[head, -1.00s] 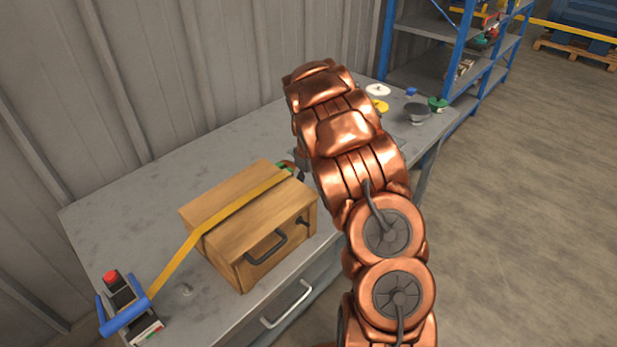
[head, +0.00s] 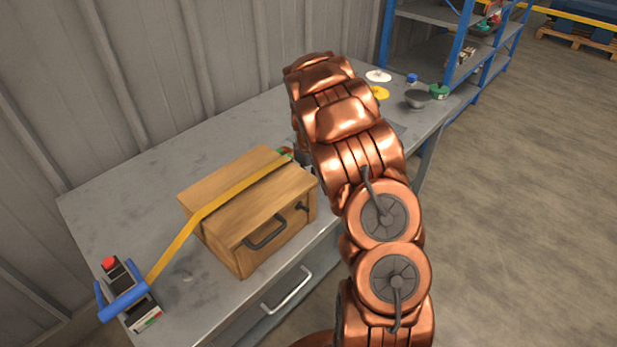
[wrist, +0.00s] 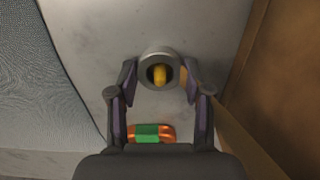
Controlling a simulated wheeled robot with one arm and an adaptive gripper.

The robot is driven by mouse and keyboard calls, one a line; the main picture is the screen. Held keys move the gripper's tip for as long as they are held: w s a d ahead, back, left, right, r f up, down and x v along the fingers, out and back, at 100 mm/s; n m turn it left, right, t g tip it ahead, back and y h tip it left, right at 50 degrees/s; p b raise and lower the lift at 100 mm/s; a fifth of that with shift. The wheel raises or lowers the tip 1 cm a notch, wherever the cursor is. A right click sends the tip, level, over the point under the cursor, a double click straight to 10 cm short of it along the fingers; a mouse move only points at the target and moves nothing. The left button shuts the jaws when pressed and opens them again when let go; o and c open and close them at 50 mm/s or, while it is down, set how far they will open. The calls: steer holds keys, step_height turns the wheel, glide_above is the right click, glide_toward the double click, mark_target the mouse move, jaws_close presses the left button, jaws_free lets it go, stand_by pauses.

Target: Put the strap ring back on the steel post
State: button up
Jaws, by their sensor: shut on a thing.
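In the wrist view my gripper (wrist: 160,76) is shut on a thick grey ring (wrist: 146,57), which looks like the strap ring. A yellow, round-topped piece (wrist: 160,75) shows inside its hole. I cannot tell whether that is the top of the post, nor how deep it sits in the ring. A bit of yellow-orange (wrist: 183,80), perhaps strap, shows by the right fingertip. In the head view the yellow strap (head: 225,200) runs over a wooden box (head: 225,238) to the blue-handled device (head: 122,304). My arm hides the gripper and the ring there.
The grey workbench (head: 120,215) stands against a ribbed wall. A green-and-orange piece (wrist: 148,133) shows between my finger bases. The box side (wrist: 255,70) is close on the right of the gripper. A grey bowl (head: 417,99) and small parts stand at the bench's far end.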

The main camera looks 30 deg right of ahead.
steer(key=shift+c, duration=1.1)
steer(key=shift+r, duration=3.05)
